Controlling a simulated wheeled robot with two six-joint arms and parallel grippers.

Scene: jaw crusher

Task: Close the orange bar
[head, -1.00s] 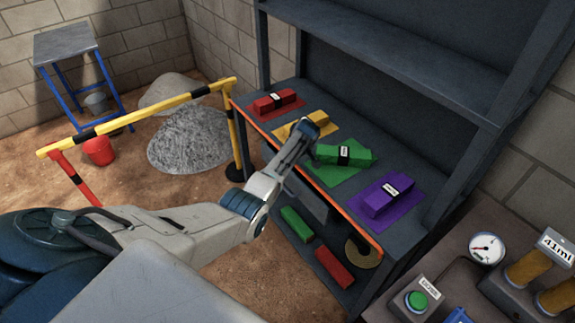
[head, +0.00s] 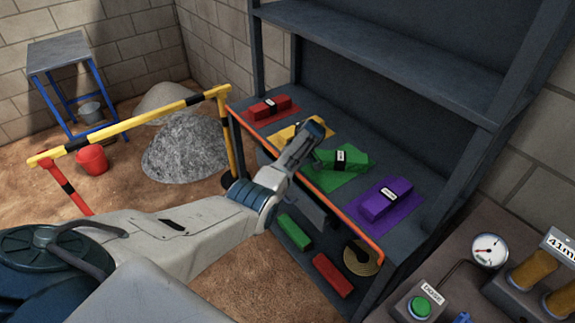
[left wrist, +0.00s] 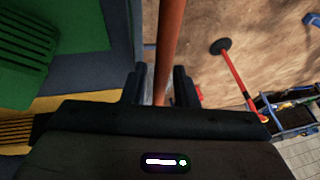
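The orange bar (head: 340,218) runs along the front edge of the dark shelf, from its far-left corner to its near-right corner. My left gripper (head: 302,146) is at the bar's middle and hides part of it in the head view. The fingertips are dark and the exact contact is hard to see. My right gripper is in neither view.
The shelf (head: 415,235) holds red (head: 270,107), yellow (head: 300,128), green (head: 341,159) and purple (head: 384,199) blocks on matching mats. A yellow-black barrier (head: 130,125) stands left. A gauge (head: 488,250) and green button (head: 420,306) are at lower right.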

